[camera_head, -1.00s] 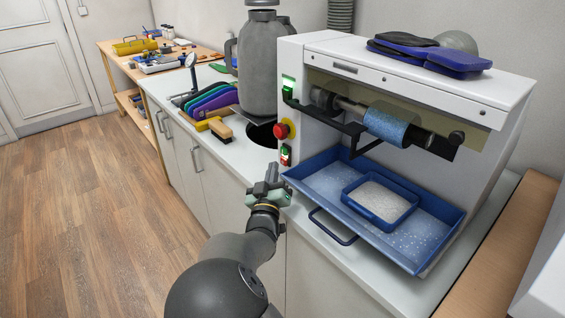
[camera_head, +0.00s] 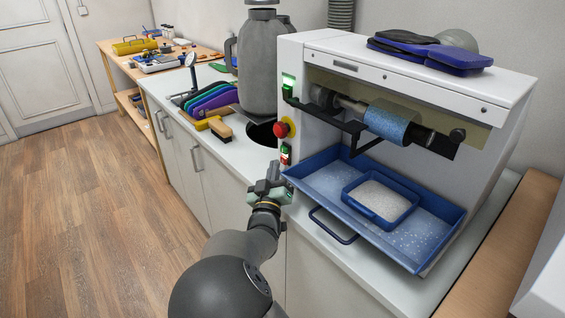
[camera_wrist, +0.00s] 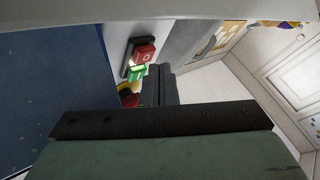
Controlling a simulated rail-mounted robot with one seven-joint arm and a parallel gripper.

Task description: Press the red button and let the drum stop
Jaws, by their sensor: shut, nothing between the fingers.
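A switch box (camera_head: 286,154) on the left front of the white machine carries a red button marked O (camera_wrist: 145,54) above a lit green button (camera_wrist: 137,72) in the wrist view. A larger round red knob on a yellow base (camera_head: 282,130) sits just above the switch box in the head view. The blue drum (camera_head: 388,121) is on a shaft in the machine's opening; I cannot tell whether it turns. My gripper (camera_head: 271,168) is shut and empty, just below and left of the switch box. Its dark fingers (camera_wrist: 160,88) appear close to the buttons, with no visible contact.
A blue tray (camera_head: 447,243) with a smaller bin of pale granules juts out below the drum. A black bar (camera_head: 325,115) crosses the machine's front. Floor at left is clear.

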